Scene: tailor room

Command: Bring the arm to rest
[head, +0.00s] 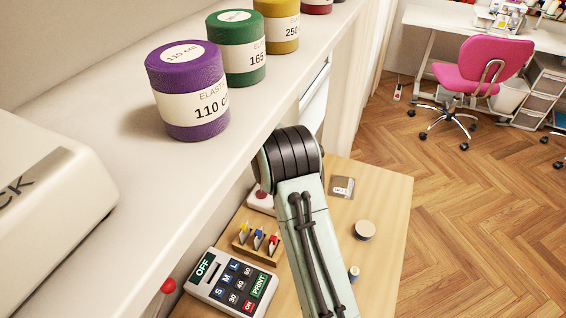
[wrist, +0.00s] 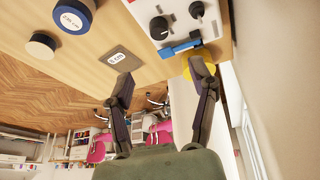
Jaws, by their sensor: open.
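My gripper (wrist: 160,70) is open in the wrist view, with its two dark fingers apart and nothing between the tips. The right fingertip appears close to a yellow round thing (wrist: 199,63) and a blue lever (wrist: 180,48); I cannot tell if it touches them. In the head view my pale green arm link reaches up over the wooden table to a black joint beside the shelf edge. The gripper itself does not show there.
A white shelf (head: 130,160) carries elastic rolls, including a purple one (head: 188,92). The wooden table (head: 385,215) holds a keypad (head: 232,284), a small rack (head: 258,243) and a grey square (head: 342,187). A white knobbed device (wrist: 176,18) shows in the wrist view. Floor lies right.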

